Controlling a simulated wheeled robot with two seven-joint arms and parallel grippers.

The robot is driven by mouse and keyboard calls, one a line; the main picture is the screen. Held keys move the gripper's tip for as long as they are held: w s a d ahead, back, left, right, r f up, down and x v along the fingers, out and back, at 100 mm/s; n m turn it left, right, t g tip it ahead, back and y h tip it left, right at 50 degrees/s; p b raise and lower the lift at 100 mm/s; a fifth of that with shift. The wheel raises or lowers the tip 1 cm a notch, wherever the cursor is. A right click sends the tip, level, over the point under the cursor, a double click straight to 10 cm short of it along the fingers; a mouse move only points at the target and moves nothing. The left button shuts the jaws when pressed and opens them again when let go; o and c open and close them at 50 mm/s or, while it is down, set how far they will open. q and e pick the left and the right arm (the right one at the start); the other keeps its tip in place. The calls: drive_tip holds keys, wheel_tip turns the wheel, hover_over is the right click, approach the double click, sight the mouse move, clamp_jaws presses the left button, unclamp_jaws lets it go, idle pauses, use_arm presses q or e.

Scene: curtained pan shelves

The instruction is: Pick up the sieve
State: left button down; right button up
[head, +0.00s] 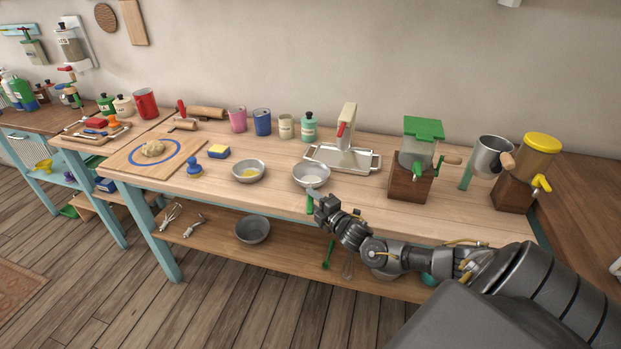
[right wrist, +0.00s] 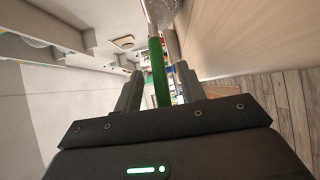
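The sieve (head: 311,174) is a round metal bowl with a green handle, near the front edge of the table. Its handle points toward me, over the table's edge. My right gripper (head: 321,206) is at the handle, in front of the table edge. In the right wrist view, the green handle of the sieve (right wrist: 158,75) runs between the two fingers of the right gripper (right wrist: 158,85), with narrow gaps showing beside it. The fingers look open around the handle. The sieve's bowl is partly cut off at the top there. My left gripper is not in view.
A metal bowl (head: 249,172) stands left of the sieve, and a metal tray (head: 340,158) with a press is behind it. A green-topped grinder (head: 418,155) stands to the right. A lower shelf (head: 290,254) holds a dark bowl (head: 252,230) and utensils.

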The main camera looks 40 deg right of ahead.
drive_tip(key=shift+w, duration=0.3)
drive_tip(key=shift+s, duration=0.1)
drive_tip(key=shift+c, duration=0.4)
clamp_jaws()
drive_tip(key=shift+r, duration=0.1)
